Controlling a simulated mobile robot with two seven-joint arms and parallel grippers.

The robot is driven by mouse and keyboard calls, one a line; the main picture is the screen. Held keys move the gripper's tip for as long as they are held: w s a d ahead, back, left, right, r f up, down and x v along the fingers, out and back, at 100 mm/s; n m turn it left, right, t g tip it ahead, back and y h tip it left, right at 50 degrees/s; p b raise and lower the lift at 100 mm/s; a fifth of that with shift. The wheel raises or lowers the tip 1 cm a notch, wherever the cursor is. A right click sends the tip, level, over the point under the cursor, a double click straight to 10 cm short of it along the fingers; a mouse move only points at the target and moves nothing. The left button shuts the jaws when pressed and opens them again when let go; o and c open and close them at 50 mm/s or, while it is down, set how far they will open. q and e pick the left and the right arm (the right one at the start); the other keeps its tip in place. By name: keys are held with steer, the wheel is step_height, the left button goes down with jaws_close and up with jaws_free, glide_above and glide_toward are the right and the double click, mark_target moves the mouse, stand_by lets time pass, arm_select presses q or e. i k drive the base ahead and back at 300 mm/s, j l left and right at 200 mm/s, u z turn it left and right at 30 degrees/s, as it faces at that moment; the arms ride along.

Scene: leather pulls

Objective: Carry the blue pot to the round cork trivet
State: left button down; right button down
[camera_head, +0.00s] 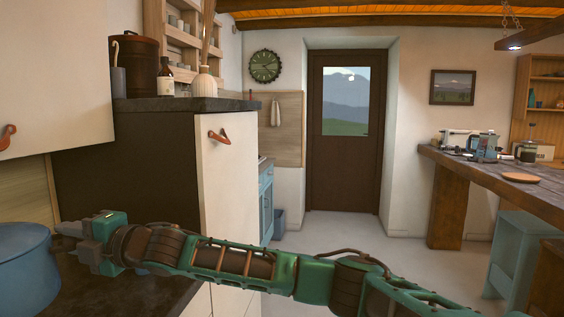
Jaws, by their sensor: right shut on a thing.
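The blue pot (24,278) is at the lower left, cut off by the left picture edge, at the dark counter. My right arm reaches across from the lower right, and its green and grey gripper (64,235) is shut on the pot at its right side near the rim. The exact grip point is small and partly hidden. I cannot tell whether the pot rests on the counter or is just above it. A flat, round, orange-brown disc, the cork trivet (520,178), lies on the wooden table at the right. My left gripper is out of view.
The dark counter (147,298) runs along the left beside a tall cabinet (228,185) with a leather pull. The wooden table (475,176) carries a coffee machine (484,146) and a glass jar (527,152) behind the trivet. Open floor lies between.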

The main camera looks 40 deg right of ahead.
mark_target(521, 176)
steer(key=z, duration=3)
steer(key=i+j, duration=0.15)
steer(key=i, duration=0.4)
steer(key=i+j, duration=0.15)
steer(key=i, duration=0.45)
steer(key=z, duration=0.05)
